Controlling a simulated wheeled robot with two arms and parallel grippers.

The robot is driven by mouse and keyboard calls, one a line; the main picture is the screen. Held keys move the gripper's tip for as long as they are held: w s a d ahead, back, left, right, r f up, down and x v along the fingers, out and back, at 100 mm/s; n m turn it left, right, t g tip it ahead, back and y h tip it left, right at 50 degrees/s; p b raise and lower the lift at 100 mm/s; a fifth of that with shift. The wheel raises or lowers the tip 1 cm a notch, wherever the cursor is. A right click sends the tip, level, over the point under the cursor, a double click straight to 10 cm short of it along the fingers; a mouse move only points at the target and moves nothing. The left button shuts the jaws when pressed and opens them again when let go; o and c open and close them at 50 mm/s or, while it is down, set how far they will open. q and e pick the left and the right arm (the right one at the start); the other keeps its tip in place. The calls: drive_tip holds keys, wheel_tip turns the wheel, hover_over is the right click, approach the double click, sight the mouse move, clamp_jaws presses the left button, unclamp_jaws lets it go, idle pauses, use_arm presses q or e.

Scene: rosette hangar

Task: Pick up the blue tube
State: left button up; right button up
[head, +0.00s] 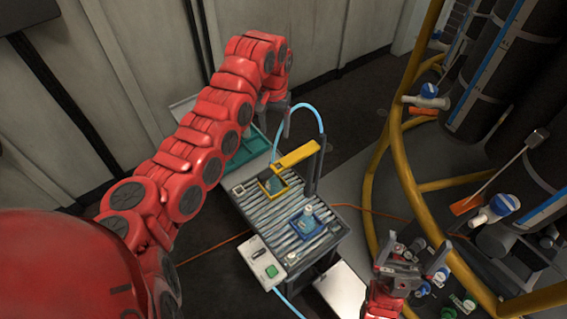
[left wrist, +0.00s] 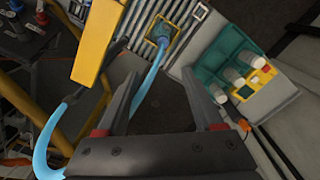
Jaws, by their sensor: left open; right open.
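The light blue tube (head: 309,107) arches up beside the ribbed bench, its left end running down toward a yellow square frame. My right gripper (head: 414,250) is open and empty, right of the bench.
A raised yellow panel (head: 298,155) stands close to the tube above the ribbed bench (head: 268,213). A blue holder (head: 307,224) sits on the bench. A teal tray (left wrist: 212,62) holds white-capped containers. Yellow rails (head: 379,150) and dark cylinders (head: 490,85) crowd the right.

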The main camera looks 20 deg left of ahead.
use_arm(q)
drive_tip(key=f+p, duration=0.1)
drive_tip(key=f, duration=0.4)
drive_tip(key=f+p, duration=0.2)
drive_tip(key=f, duration=0.3)
drive_tip(key=shift+s+a+f, duration=0.1)
drive_tip(key=shift+s+f, duration=0.1)
drive_tip(key=shift+a+f, duration=0.1)
drive_tip(key=shift+f, duration=0.45)
drive_tip(key=f, duration=0.5)
drive_tip(key=shift+s+a+f+p, duration=0.15)
drive_tip(key=shift+s+a+p, duration=0.1)
drive_tip(key=shift+p, duration=0.05)
clamp_jaws()
